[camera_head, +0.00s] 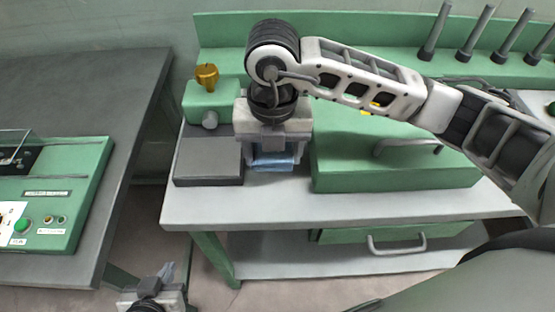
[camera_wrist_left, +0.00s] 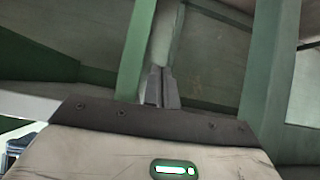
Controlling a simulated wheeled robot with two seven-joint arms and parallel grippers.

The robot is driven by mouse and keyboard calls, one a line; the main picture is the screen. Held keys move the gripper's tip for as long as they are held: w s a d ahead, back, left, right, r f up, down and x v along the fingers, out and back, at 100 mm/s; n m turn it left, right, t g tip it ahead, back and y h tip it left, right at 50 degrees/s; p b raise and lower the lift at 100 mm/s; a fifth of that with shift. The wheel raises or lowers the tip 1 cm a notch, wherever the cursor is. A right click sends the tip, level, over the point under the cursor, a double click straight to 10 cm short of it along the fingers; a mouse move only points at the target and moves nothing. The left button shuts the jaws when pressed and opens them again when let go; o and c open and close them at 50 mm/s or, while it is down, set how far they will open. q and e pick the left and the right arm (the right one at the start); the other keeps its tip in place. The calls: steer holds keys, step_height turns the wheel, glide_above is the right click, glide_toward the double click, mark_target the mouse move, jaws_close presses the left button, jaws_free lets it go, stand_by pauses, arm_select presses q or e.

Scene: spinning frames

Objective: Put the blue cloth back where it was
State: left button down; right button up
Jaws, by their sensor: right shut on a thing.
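The blue cloth (camera_head: 272,164) is under my right gripper (camera_head: 273,157), whose arm comes in from the right over the pale workbench. The right gripper is shut on the cloth, and the jaws hide part of it. The cloth is between the dark grey block on the left and the green box on the right. I cannot tell whether it touches the bench top. My left gripper (camera_head: 166,272) is low at the bottom of the head view, away from the cloth. Its fingers are together and empty in the left wrist view (camera_wrist_left: 162,88).
The workbench (camera_head: 330,207) has a dark grey block (camera_head: 208,163), a green unit with a yellow knob (camera_head: 206,77), a green box (camera_head: 395,174) and several grey posts (camera_head: 475,34) at the back. A drawer (camera_head: 395,236) is below. A dark table (camera_head: 110,90) with a green control panel stands left.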

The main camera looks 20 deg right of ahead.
mark_target(276, 154)
steer(key=f, duration=0.1)
steer(key=w+f+b, duration=0.1)
steer(key=w+d+f+b, duration=0.1)
steer(key=shift+f, duration=0.25)
steer(key=shift+w+d+f, duration=0.2)
steer(key=shift+w+f, duration=0.05)
steer(key=shift+w, duration=0.05)
steer(key=shift+w+d+f+b, duration=0.15)
steer(key=shift+f+b, duration=0.15)
steer(key=shift+b, duration=0.15)
step_height(276, 154, down, 3)
steer(key=shift+w+r+b, duration=0.1)
steer(key=shift+r+b, duration=0.05)
steer(key=shift+b, duration=0.75)
steer(key=shift+f, duration=0.3)
arm_select(q)
steer(key=shift+w+d+f+h, duration=0.15)
steer(key=shift+d+f, duration=0.15)
steer(key=shift+f, duration=0.25)
steer(key=shift+d+f+h, duration=0.15)
steer(key=shift+d+f, duration=0.1)
steer(key=shift+f, duration=0.3)
arm_select(e)
steer(key=shift+r, duration=0.1)
arm_select(q)
steer(key=shift+f, duration=0.1)
arm_select(e)
steer(key=o, duration=0.9)
